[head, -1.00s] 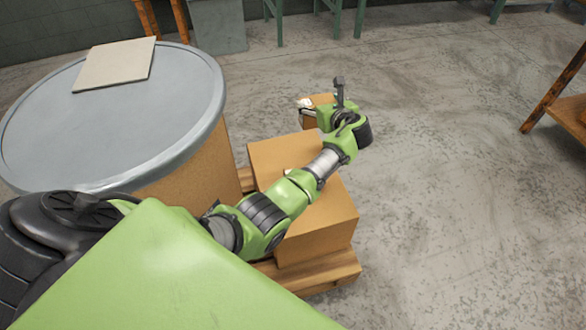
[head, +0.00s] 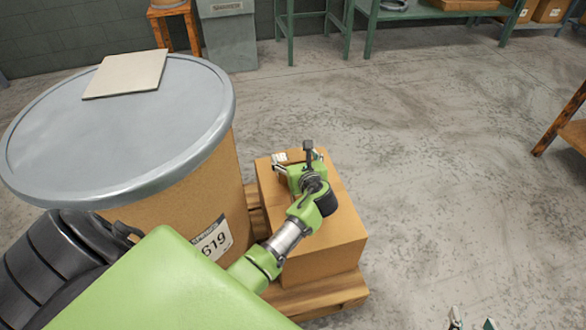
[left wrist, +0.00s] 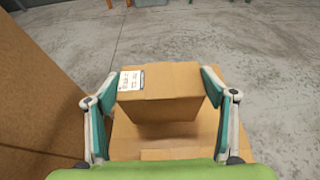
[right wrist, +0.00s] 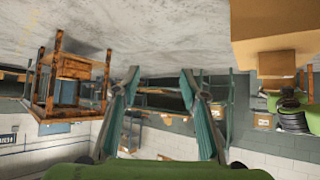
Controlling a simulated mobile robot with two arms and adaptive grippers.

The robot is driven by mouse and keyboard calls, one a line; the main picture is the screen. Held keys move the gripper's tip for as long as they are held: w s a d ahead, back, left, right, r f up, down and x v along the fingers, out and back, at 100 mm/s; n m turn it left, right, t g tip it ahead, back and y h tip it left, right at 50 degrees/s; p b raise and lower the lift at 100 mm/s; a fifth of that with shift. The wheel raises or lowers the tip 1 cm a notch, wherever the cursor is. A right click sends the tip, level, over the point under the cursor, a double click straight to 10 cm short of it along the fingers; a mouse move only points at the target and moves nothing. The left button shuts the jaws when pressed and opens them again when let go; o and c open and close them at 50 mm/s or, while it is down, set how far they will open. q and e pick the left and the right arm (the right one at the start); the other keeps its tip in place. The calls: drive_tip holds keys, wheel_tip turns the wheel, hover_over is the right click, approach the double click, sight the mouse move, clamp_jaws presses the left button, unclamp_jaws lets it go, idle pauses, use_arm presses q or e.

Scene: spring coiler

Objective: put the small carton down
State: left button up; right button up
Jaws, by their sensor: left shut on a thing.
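The small carton (left wrist: 165,85), brown with a white label, sits between the two fingers of my left gripper (left wrist: 162,98) in the left wrist view. In the head view my left gripper (head: 297,160) is over the top of a large carton (head: 335,225) and partly hides the small carton. The right wrist view, which is upside down, shows the small carton (right wrist: 277,64) right at the large carton's top face (right wrist: 280,22); I cannot tell whether they touch. My right gripper (right wrist: 155,85) is open and empty; its fingertips show at the head view's bottom edge (head: 471,322).
The large carton stands on a wooden pallet (head: 320,297). A big drum (head: 205,195) with a grey lid (head: 120,125) and a flat square board (head: 125,74) is close on the left. Open floor lies to the right. A wooden table (head: 573,133) is at the right edge.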

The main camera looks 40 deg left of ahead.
use_arm(q)
drive_tip(key=shift+s+f, duration=0.15)
wheel_tip(320, 180, down, 3)
drive_tip(key=shift+s+a+f+b, duration=0.1)
drive_tip(key=shift+b, duration=1.1)
use_arm(e)
drive_tip(key=w+a+r+t+y, duration=0.2)
drive_tip(key=w+r+t, duration=0.4)
drive_tip(key=r, duration=0.5)
drive_tip(key=shift+a, duration=0.55)
drive_tip(key=shift+r, duration=0.1)
use_arm(q)
drive_tip(key=o, duration=1.8)
drive_tip(key=shift+f, duration=0.2)
drive_tip(key=shift+c, duration=0.2)
drive_tip(key=shift+r, duration=0.1)
